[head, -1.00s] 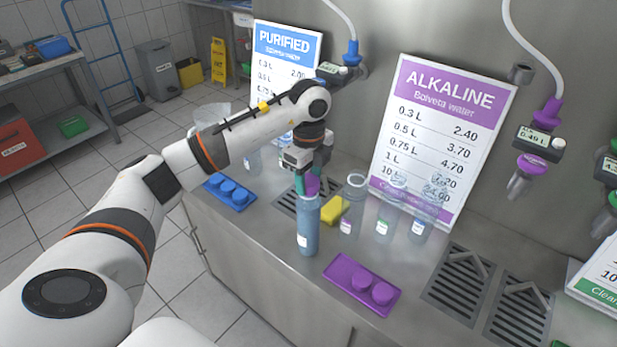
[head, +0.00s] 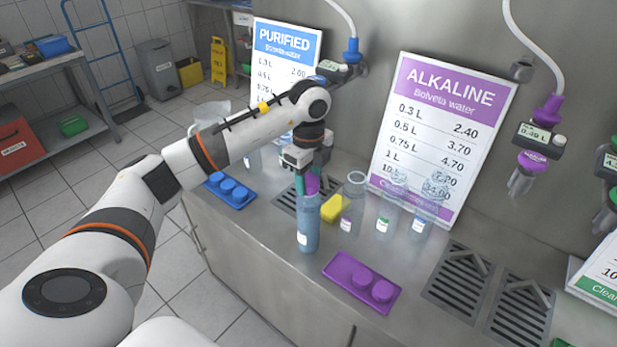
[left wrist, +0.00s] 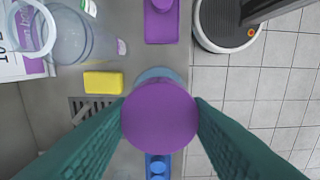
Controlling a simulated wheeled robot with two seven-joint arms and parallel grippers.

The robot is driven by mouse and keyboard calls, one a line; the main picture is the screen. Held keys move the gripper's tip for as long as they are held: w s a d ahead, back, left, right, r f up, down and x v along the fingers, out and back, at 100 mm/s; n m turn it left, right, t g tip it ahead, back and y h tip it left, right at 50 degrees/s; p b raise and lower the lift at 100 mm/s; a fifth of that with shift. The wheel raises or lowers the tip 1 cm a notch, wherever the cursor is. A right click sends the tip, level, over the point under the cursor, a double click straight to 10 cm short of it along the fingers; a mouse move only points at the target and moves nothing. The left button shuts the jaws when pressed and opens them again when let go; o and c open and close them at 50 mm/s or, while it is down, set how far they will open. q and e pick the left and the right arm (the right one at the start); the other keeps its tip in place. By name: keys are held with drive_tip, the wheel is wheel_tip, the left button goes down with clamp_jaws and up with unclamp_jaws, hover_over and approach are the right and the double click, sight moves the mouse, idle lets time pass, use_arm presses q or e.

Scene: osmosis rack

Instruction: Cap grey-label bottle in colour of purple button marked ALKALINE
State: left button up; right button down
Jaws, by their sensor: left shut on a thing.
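A tall water-filled bottle (head: 308,228) with a pale, greyish label stands upright at the counter's front. My left gripper (head: 306,182) is shut on a purple cap (head: 313,184) just above the bottle's mouth. In the left wrist view the cap (left wrist: 159,125) sits between the green fingers and hides most of the bottle; only a pale blue edge of the bottle (left wrist: 158,74) shows. I cannot tell whether cap and bottle touch. The purple ALKALINE sign (head: 443,130) stands behind. A purple part (head: 533,161) is on the dispenser; its writing is too small to read. My right gripper is not in view.
A purple cap tray (head: 343,270) with two caps lies right of the bottle, and a blue cap tray (head: 240,199) lies left. A yellow sponge (head: 335,209) and several clear bottles (head: 390,215) stand close behind. Drain grates (head: 462,285) are at the right.

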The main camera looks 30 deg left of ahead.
use_arm(q)
drive_tip(key=shift+s+f, duration=0.1)
drive_tip(key=shift+f, duration=0.1)
idle(0.4)
drive_tip(key=o, duration=0.9)
drive_tip(key=shift+o, duration=0.7)
drive_tip(key=o, duration=0.6)
drive_tip(key=shift+r, duration=0.15)
drive_tip(key=shift+c, duration=0.2)
drive_tip(key=shift+r, duration=0.1)
drive_tip(key=shift+r+p, duration=2.4)
drive_tip(key=shift+r, duration=0.55)
